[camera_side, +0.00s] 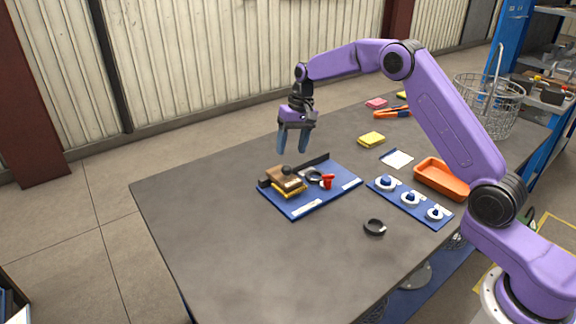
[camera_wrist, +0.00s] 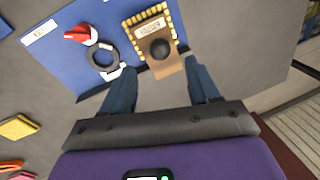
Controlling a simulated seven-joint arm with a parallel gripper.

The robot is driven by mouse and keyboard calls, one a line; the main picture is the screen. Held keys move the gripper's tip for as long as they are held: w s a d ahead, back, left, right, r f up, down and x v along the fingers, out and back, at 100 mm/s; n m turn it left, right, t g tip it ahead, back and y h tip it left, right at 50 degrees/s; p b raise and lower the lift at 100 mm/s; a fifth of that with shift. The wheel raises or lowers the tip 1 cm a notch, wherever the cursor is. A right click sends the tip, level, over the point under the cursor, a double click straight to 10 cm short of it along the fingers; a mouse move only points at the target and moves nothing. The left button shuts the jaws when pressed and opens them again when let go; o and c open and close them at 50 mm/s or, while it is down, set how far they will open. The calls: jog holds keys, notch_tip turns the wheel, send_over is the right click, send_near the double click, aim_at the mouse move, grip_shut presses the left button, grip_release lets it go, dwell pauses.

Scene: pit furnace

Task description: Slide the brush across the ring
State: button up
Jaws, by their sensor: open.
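The brush (camera_side: 279,174) is a brown block with a yellow fringed edge and a round black knob. It rests at the left of a blue mat (camera_side: 309,207) on the table. In the wrist view the brush (camera_wrist: 168,67) shows between my fingers, its knob just beyond their tips. The dark ring (camera_side: 313,177) lies on the mat beside the brush. A red piece (camera_side: 328,182) stands at the ring's far side from the brush. The ring also shows in the wrist view (camera_wrist: 91,58). My gripper (camera_side: 293,149) is open and empty, pointing down above the brush.
A dark low bar (camera_side: 311,162) runs along the mat's back edge. A blue strip with knobbed pieces (camera_side: 410,198) and an orange tray (camera_side: 441,178) are at the right. The table's left front is clear.

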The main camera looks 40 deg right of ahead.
aim_at(284, 172)
jog(key=f, duration=0.3)
jog(key=a+f, duration=0.1)
jog(key=f, duration=0.2)
jog(key=shift+w+a+f, duration=0.1)
jog(key=shift+a+f, duration=0.05)
jog(key=shift+f, duration=0.25)
jog(key=shift+c, duration=0.2)
grip_shut()
